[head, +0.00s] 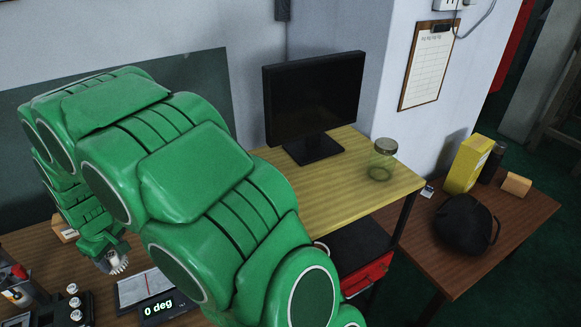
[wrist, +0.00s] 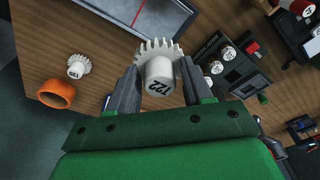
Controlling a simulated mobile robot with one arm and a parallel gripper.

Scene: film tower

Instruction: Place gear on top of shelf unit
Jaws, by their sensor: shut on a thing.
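My gripper (wrist: 160,82) is shut on a white toothed gear (wrist: 158,50) with a hub marked T22 in the wrist view. In the head view my gripper (head: 106,258) and the gear (head: 120,267) are at the lower left, above the brown desk, partly hidden by my green arm. The likely shelf unit, with a yellow wood top (head: 335,196) and dark legs, stands right of my arm, apart from the gear. Its left part is hidden behind my arm.
A monitor (head: 314,100) and a glass jar (head: 382,160) stand on the yellow top, with bare room in front of them. A red box (head: 369,275) is beneath. Another white gear (wrist: 78,66) and an orange ring (wrist: 56,93) lie on the desk (wrist: 70,25).

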